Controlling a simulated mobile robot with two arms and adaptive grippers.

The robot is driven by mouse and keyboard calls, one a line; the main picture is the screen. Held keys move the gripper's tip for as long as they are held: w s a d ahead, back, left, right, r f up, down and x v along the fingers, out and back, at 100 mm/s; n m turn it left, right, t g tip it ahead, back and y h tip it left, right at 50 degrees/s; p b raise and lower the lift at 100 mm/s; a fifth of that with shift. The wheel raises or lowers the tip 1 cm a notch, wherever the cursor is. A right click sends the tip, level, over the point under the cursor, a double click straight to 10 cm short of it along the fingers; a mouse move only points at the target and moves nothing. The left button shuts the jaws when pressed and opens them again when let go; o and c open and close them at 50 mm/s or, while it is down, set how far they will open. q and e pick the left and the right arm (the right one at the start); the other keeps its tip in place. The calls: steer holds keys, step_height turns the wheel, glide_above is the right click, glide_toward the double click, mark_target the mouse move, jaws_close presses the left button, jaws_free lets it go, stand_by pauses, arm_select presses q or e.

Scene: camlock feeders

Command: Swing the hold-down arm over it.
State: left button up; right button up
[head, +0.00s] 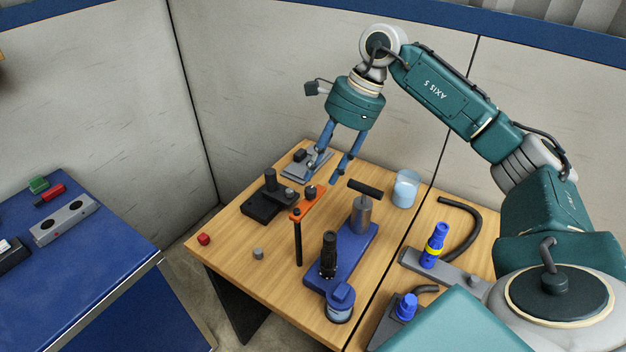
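An orange bar (308,204), which looks like the hold-down arm, sits near the table's middle with a dark knob on it. A black rod (298,244) stands below its near end. A black block fixture (265,205) with an upright post is just left of the bar. My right gripper (330,172) points down behind the bar, with its blue fingers spread and nothing visible between them. It appears apart from the bar, though the exact gap is hard to tell. My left gripper is not in view.
A blue base (350,252) carries a grey cylinder with a black T-handle (365,188), a black ribbed handle (328,255) and a blue-capped part. A clear cup (405,188) stands behind. A grey plate (305,168) lies at the far edge. A blue bench (85,260) is at left.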

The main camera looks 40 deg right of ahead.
mark_target(311, 189)
steer(key=shift+p+x, duration=0.5)
steer(key=shift+x, duration=2.1)
steer(key=shift+r, duration=0.1)
jaws_close()
